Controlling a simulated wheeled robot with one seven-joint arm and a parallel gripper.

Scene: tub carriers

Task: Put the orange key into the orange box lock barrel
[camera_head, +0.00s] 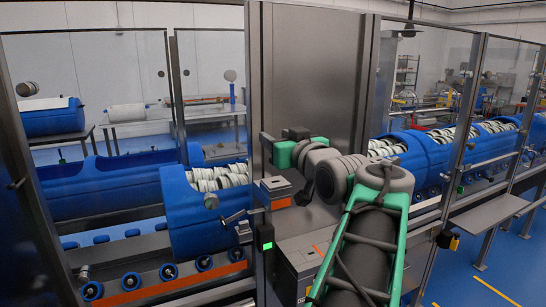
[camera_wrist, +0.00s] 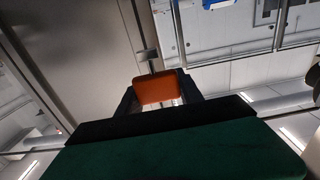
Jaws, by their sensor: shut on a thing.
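My gripper (camera_head: 265,142) is at the centre of the head view, its green body pointing left toward the grey metal post. In the wrist view my gripper (camera_wrist: 158,98) has its two dark fingers shut on the flat orange key (camera_wrist: 155,87). I cannot make out the key in the head view. A small grey box with an orange band (camera_head: 279,196) is below my gripper, apart from it. It looks like the orange lock box, but I cannot make out its barrel opening. The wrist view does not show that box.
Blue tubs (camera_head: 205,205) filled with white rolls lie on the conveyor to the left, with more to the right. A metal post (camera_head: 253,90) and clear panels stand close to my gripper. A lower grey box (camera_head: 300,268) and a green-lit unit (camera_head: 266,244) are below.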

